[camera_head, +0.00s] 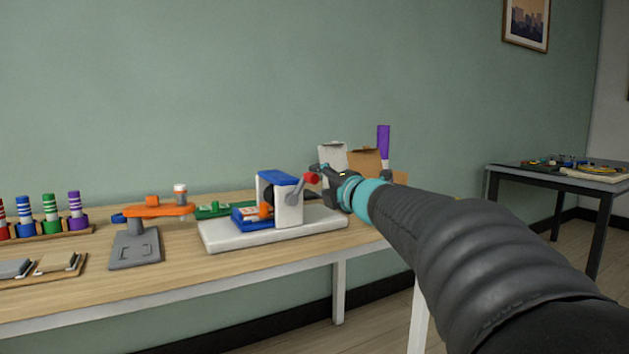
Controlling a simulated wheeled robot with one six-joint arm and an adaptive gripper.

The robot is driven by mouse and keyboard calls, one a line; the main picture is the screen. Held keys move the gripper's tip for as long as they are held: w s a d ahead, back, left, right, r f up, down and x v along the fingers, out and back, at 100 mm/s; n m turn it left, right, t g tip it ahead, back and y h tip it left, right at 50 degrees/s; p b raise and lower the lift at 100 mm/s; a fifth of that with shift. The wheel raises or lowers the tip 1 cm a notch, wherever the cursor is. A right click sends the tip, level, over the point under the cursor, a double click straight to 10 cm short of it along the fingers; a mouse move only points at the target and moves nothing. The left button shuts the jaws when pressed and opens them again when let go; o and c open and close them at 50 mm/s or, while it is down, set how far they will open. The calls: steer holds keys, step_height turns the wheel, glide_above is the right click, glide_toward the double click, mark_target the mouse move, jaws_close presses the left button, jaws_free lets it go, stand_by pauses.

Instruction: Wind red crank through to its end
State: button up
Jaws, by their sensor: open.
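The red crank knob (311,178) sits at the end of a grey crank arm (297,193) on the right side of a white and blue machine (289,210). The crank arm points up and to the right. The machine stands on a pale base plate (325,222) on the table. My gripper (316,171) is right at the red knob, coming from the right. It is open. Its fingers are small and dark here, and I cannot tell whether they touch the knob or stand just around it.
On the wooden table (185,259) are an orange-topped grey stand (136,248), coloured pegs (50,213) and a low tray (70,265) to the left. Cardboard boxes (366,160) and a purple item (383,140) are behind my gripper. A second table (560,178) stands at right.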

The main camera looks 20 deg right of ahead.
steer(key=s+d, duration=0.1)
steer(key=s, duration=0.6)
steer(key=shift+s+d, duration=0.25)
steer(key=shift+s, duration=0.1)
